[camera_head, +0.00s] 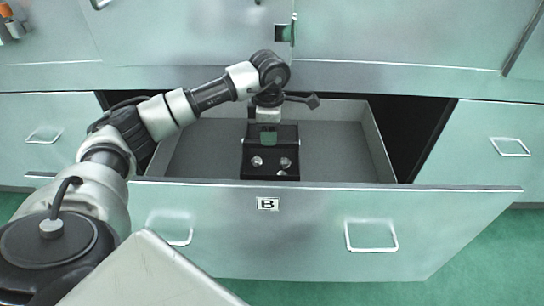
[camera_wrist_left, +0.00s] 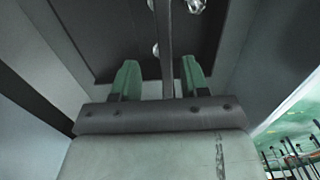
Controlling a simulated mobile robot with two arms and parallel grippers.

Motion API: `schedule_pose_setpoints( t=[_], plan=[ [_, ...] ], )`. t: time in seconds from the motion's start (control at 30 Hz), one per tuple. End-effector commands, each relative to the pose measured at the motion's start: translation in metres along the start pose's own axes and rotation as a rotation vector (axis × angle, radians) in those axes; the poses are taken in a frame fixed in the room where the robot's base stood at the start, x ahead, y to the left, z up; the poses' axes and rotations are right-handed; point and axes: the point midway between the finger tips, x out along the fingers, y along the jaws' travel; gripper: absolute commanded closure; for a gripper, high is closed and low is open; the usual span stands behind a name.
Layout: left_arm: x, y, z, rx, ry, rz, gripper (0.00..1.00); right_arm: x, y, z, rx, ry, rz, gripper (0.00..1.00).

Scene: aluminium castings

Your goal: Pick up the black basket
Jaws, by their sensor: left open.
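The black basket (camera_head: 247,168) sits inside the open drawer, with several shiny metal castings (camera_head: 257,161) in it. My left gripper (camera_head: 268,139) points down into the drawer, over the back part of the basket. In the left wrist view, the green-tipped fingers (camera_wrist_left: 158,72) are apart. A dark bar of the basket (camera_wrist_left: 165,35) runs between them, seemingly its handle. I cannot tell whether either finger touches it. Part of the basket is hidden behind my gripper. My right gripper is not in view.
The drawer (camera_head: 340,150) is pulled out, its front panel labelled B, with grey floor free on both sides of the basket. Cabinet fronts (camera_head: 400,40) stand behind it. A closed drawer front (camera_head: 490,150) lies to the right.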

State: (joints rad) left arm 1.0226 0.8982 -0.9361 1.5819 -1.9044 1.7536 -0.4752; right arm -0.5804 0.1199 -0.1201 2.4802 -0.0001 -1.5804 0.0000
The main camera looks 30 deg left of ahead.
Motion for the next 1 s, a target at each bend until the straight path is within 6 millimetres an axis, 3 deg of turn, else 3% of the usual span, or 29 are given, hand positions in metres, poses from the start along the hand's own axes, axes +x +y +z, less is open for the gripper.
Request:
schedule_pose_setpoints(
  t=[0.47, 0.7, 0.77, 1.0],
  plan=[
    [0.056, -0.008, 0.004, -0.001, 0.0, -0.001, 0.55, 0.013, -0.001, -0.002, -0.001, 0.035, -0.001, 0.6],
    [0.059, -0.008, 0.004, 0.0, -0.001, 0.001, 0.55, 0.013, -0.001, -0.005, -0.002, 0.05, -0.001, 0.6],
    [0.059, -0.008, 0.004, 0.0, -0.001, 0.0, 0.61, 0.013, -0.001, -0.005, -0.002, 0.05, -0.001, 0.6],
    [0.058, -0.008, 0.004, 0.0, -0.001, 0.0, 0.98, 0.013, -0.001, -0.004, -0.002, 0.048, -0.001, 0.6]
  ],
)
